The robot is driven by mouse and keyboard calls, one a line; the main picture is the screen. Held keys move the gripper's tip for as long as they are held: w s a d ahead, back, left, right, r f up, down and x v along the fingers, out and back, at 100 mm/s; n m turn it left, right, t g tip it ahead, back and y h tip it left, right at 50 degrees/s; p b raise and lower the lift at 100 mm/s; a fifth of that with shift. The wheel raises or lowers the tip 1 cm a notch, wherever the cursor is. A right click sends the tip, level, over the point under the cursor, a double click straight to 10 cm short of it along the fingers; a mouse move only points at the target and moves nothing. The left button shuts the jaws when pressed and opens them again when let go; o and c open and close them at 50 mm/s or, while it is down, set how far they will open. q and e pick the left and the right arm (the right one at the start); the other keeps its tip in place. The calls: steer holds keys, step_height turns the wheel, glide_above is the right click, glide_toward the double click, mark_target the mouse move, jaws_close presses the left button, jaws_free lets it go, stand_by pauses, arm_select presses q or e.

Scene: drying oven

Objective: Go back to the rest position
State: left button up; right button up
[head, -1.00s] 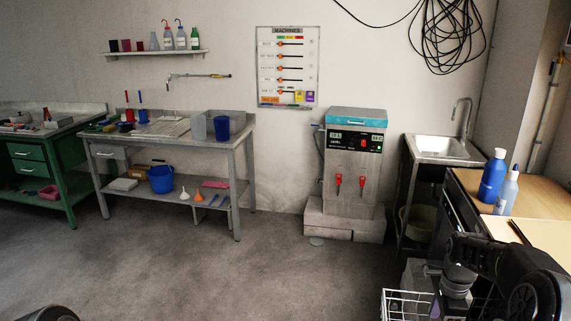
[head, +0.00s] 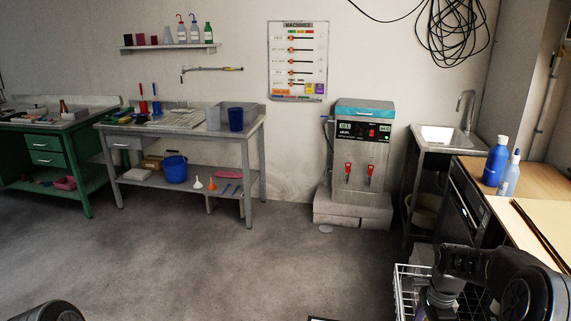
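No task object is named. My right arm shows at the lower right of the head view, bent over a white wire basket (head: 402,290). Its gripper end points down into or behind the basket area, and the fingers cannot be made out. Only a small dark part of my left arm shows at the bottom left edge. My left gripper is out of the picture.
A wooden counter (head: 535,187) with blue and clear bottles stands at right, close to my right arm. Behind are a sink (head: 445,139), a grey machine (head: 360,150) on a block, a steel table (head: 254,131) and a green bench (head: 80,160). The middle floor is clear.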

steer(key=s+a+f+n+y, duration=0.1)
steer(key=s+a+f+n, duration=0.25)
steer(key=a+f, duration=0.5)
steer(key=s+a+f+n+y, duration=0.1)
steer(key=s+a+f+n, duration=0.2)
steer(key=a+f+n, duration=0.5)
steer(key=s+a+f+n+y+b, duration=0.1)
steer(key=s+a+f+n, duration=0.2)
steer(key=s+a, duration=0.5)
steer(key=s+a+f+n+b, duration=0.1)
steer(key=s+a+f+n, duration=0.2)
steer(key=s+a, duration=0.6)
steer(key=shift+s+f+t+y+b, duration=0.25)
steer(key=shift+s+t+y+b, duration=0.15)
steer(key=shift+s, duration=0.1)
steer(key=shift+n, duration=0.25)
